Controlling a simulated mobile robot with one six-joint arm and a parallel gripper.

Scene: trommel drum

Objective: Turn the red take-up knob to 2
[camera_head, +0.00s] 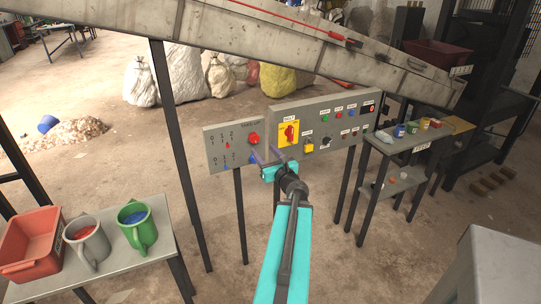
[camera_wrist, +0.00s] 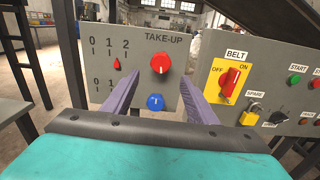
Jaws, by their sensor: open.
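The red take-up knob (camera_wrist: 160,63) is on the grey take-up panel (camera_wrist: 142,22) in the wrist view; it also shows in the head view (camera_head: 253,139). A white mark on it points about straight up. Its 0-1-2 scale is to the left, with a small red pointer (camera_wrist: 116,64) below the 1. A blue knob (camera_wrist: 155,102) sits just below the red one. My gripper (camera_wrist: 159,88) is open and empty, its purple fingers reaching toward the panel, one either side of the blue knob and below the red knob. The left finger hides part of the lower scale.
A belt panel (camera_wrist: 250,43) with a red-and-yellow switch (camera_wrist: 230,82), padlock and buttons stands close on the right. A sloping conveyor (camera_head: 290,35) runs above. A side table with a red bin (camera_head: 30,245) and mugs is at left; a shelf (camera_head: 425,138) is at right.

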